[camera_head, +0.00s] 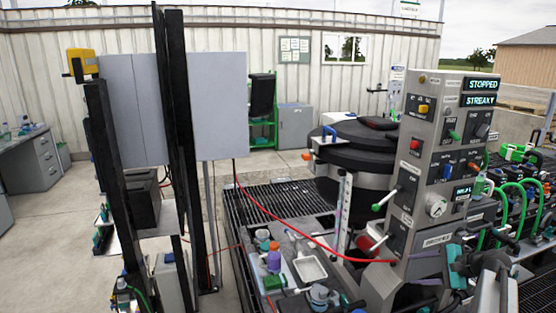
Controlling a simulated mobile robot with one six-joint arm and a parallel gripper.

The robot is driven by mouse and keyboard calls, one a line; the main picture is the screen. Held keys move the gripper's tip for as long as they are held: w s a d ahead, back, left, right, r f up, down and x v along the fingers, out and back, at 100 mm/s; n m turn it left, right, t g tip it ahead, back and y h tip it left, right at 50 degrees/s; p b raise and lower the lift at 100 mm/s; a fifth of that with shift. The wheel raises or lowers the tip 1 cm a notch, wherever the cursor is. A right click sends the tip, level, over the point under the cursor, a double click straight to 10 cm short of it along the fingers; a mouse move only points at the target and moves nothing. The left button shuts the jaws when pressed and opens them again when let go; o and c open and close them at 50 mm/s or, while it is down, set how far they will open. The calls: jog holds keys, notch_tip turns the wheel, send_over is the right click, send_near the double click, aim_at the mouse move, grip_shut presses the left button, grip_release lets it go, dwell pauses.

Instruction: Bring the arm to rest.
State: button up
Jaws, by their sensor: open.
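My arm (490,287) shows at the bottom right, grey and dark, in front of the foot of the grey control panel. My gripper (428,268) is at its left end, with dark fingers and a teal part. The fingers are apart and I see nothing between them. Dark cluttered parts behind make its outline hard to read. The control panel (452,130) stands upright just behind it, with knobs, levers, a gauge and lit displays reading STOPPED and STREAKY.
A black round-lidded vessel (362,150) stands left of the panel. A red hose (300,222) runs across to the panel's foot. A bench with bottles and a white tray (309,268) is at the front. Green hoses (510,205) are at right. Dark posts (180,120) rise at left.

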jog(key=s+a+f+n+g, duration=0.2)
jog(key=s+a+f+g, duration=0.15)
jog(key=a+f, duration=0.55)
jog(key=s+a+f+n+g, duration=0.25)
jog(key=s+a+f, duration=0.35)
jog(key=f, duration=0.4)
jog(key=s+a+f+n+g, duration=0.2)
jog(key=s+a+f+n, duration=0.1)
jog(key=a+f, duration=0.65)
jog(key=s+a+f+n+g+h, duration=0.25)
jog(key=s+f, duration=0.25)
jog(key=s, duration=0.4)
jog(key=s+a+f+n+g+h, duration=0.2)
jog(key=s+a+f+n, duration=0.25)
jog(key=s, duration=0.55)
jog(key=s+a+f+n+g+h, duration=0.25)
jog(key=s+f, duration=0.25)
jog(key=s, duration=0.4)
notch_tip(320, 180, down, 14)
jog(key=s+b, duration=0.1)
jog(key=b, duration=1.2)
jog(key=shift+r+n+t+y, duration=0.25)
jog(key=shift+n+t+y, duration=0.05)
jog(key=shift+y, duration=0.1)
